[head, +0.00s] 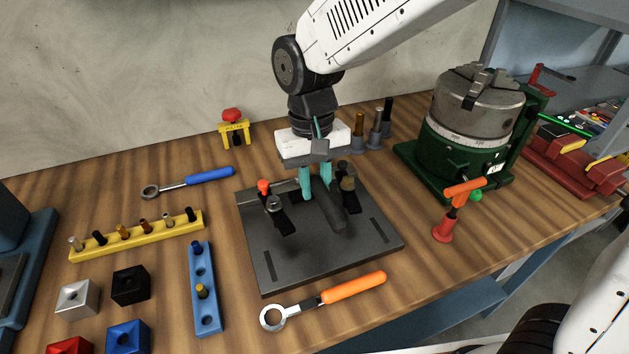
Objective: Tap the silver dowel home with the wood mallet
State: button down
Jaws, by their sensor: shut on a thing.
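My gripper (318,192), with teal fingers, points down over the dark fixture plate (290,262). It is shut on a dark rounded bar (326,213) that slants down to the right above the plate. I cannot tell whether this bar is part of the wood mallet; no wooden head shows clearly. A silver post (376,124) also stands at the back, right of my gripper. I cannot tell which, if either, is the silver dowel.
Clamps (274,208) flank my gripper on the plate. An orange-handled wrench (350,288) lies in front, a blue-handled ratchet (208,177) behind left. A blue rack (206,300) stands left. A green-based chuck (455,150) and red-orange tool (445,228) stand right.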

notch_tip(320, 180, down, 6)
jog(key=shift+r, duration=2.6)
jog(key=shift+r, duration=0.15)
jog(key=shift+r, duration=1.85)
jog(key=shift+a, duration=0.1)
